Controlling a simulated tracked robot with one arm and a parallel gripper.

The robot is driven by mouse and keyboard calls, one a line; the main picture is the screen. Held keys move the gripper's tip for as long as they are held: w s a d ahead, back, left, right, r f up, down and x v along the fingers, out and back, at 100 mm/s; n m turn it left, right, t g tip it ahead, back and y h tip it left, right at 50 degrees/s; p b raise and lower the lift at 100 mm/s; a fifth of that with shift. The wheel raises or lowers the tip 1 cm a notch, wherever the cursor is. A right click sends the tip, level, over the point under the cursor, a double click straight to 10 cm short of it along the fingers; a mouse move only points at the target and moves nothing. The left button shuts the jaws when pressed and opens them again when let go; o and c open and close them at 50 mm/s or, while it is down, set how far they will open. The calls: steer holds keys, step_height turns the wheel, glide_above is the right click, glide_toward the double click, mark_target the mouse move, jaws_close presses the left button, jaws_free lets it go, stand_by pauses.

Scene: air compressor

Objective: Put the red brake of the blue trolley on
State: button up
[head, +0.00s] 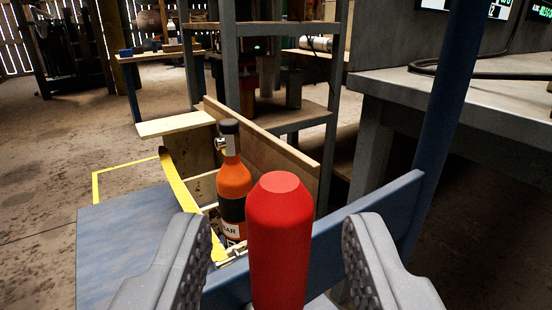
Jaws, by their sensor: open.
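The red brake (280,240) shows as a thick red handle with a tapered, flat top, in the lower middle of the head view. It stands upright in the picture, and its lower end is cut off by the frame edge. My gripper (272,228) is open, with one grey ridged finger on each side of the red handle. Gaps show on both sides, so neither finger visibly touches it. The blue trolley (375,215) shows as a blue rail behind the handle, a blue post at right and a flat blue panel at lower left.
An orange bottle (234,186) with a dark cap stands just behind the red handle, beside wooden boards (270,150). A grey metal shelf (230,70) rises behind. A grey workbench (470,90) with a cable is at right. Bare floor (50,200) lies at left.

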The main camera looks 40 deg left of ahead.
steer(key=shift+x, duration=0.85)
steer(key=shift+w+a+b, duration=0.3)
steer(key=shift+w+a, duration=0.15)
steer(key=shift+w, duration=0.05)
steer(key=shift+c, duration=0.3)
